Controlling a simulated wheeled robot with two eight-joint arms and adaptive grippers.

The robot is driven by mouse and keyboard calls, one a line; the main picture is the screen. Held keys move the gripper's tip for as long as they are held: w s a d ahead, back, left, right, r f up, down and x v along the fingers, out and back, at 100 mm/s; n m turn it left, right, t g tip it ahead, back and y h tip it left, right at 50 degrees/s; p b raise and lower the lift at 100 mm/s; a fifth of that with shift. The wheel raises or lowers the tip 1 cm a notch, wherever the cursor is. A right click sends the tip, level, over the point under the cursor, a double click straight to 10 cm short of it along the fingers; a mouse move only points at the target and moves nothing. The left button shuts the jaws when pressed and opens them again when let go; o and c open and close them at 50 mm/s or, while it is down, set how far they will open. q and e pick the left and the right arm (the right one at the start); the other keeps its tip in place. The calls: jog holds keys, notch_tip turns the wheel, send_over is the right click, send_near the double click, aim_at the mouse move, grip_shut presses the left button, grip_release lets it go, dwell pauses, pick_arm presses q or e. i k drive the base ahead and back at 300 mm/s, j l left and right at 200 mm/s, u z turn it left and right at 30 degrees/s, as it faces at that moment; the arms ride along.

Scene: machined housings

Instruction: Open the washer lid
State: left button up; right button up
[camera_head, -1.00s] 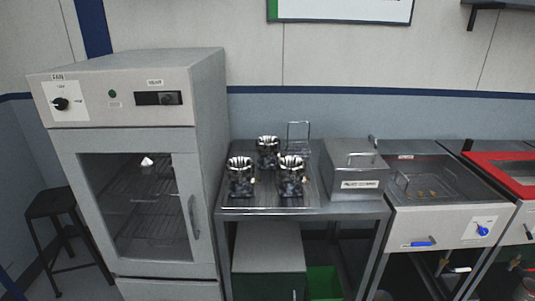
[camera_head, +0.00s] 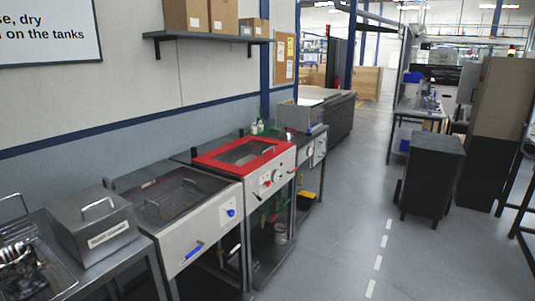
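A red-framed lid with a clear middle (camera_head: 243,154) lies shut on a grey tank unit with red knobs, near the centre of the view. A metal handle (camera_head: 268,151) stands on its right side. I cannot tell from labels which unit is the washer. Neither of my grippers is in view.
A metal rack (camera_head: 62,272) with shiny machined housings (camera_head: 18,268) stands at the left edge. A dark cabinet (camera_head: 432,175) stands on the right. The grey floor (camera_head: 340,235) in front of the tanks is clear. A shelf (camera_head: 205,37) with cardboard boxes hangs above.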

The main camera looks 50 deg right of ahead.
aim_at(206, 159)
jog(key=z, duration=1.5)
jog(key=i+l+z, duration=0.1)
jog(key=i+l, duration=0.15)
jog(key=i, duration=0.35)
jog(key=i+l, duration=0.25)
jog(key=i, duration=0.4)
jog(key=i+l+z, duration=0.15)
jog(key=i, duration=0.45)
jog(key=i+l, duration=0.2)
jog(key=i, duration=0.4)
jog(key=l+z, duration=0.05)
